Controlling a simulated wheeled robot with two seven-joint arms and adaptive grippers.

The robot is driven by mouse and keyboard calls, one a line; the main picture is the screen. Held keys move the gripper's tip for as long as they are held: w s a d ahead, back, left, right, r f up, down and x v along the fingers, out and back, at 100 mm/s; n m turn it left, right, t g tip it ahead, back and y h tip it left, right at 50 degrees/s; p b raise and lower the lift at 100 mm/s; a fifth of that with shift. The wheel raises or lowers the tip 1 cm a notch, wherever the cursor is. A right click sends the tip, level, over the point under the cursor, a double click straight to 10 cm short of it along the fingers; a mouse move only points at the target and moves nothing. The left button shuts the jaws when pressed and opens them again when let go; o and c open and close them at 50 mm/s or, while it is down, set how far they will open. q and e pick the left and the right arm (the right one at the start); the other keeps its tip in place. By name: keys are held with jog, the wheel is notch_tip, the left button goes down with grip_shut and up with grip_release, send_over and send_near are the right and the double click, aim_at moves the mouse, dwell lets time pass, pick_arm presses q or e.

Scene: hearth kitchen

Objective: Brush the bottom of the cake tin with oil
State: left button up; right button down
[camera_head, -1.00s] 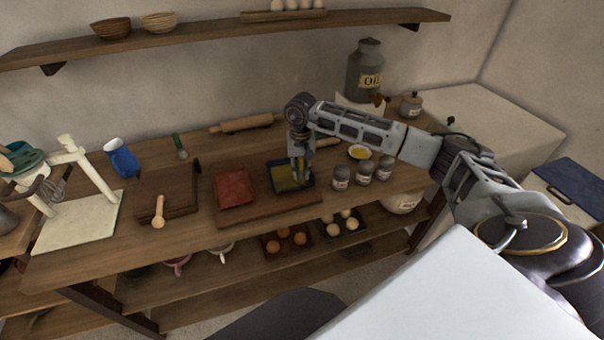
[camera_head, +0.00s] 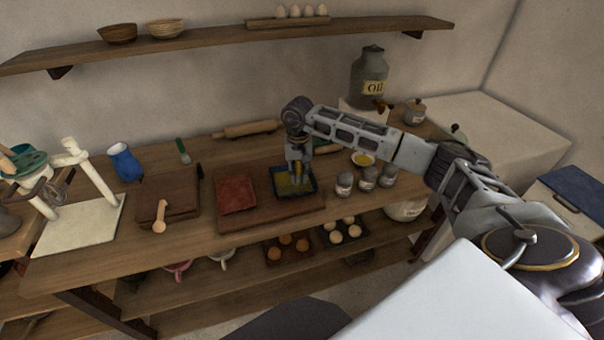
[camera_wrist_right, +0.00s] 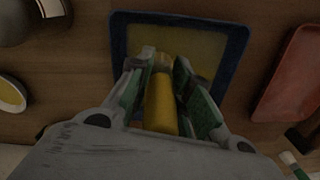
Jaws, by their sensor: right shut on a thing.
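The cake tin is a square dark-blue tin (camera_head: 311,183) on the wooden counter, and its floor looks yellowish. It also shows in the right wrist view (camera_wrist_right: 205,45). My right gripper (camera_head: 298,174) reaches down over the tin. It is shut on a brush with a yellow handle (camera_wrist_right: 160,105), which points down toward the tin's floor. The brush tip is largely hidden by the fingers, so I cannot tell whether it touches the tin. A small bowl of yellow oil (camera_head: 363,159) stands to the right of the tin. My left gripper is not in view.
A red square tin (camera_head: 235,194) lies just left of the cake tin. Several small jars (camera_head: 366,178) stand close on the right. A rolling pin (camera_head: 248,129) and a large oil can (camera_head: 369,78) are behind.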

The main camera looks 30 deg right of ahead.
jog(key=shift+w+a+f, duration=0.1)
jog(key=shift+w+a, duration=0.15)
jog(key=shift+a, duration=0.6)
jog(key=shift+a, duration=0.1)
jog(key=shift+w+a+b, duration=0.25)
jog(key=shift+a+b, duration=0.1)
jog(key=shift+a, duration=0.5)
jog(key=shift+w+a, duration=0.25)
jog(key=shift+a, duration=0.35)
jog(key=shift+s, duration=0.1)
jog(key=shift+s+a, duration=0.25)
jog(key=shift+s, duration=0.5)
jog(key=shift+s+a, duration=0.2)
jog(key=shift+s, duration=0.5)
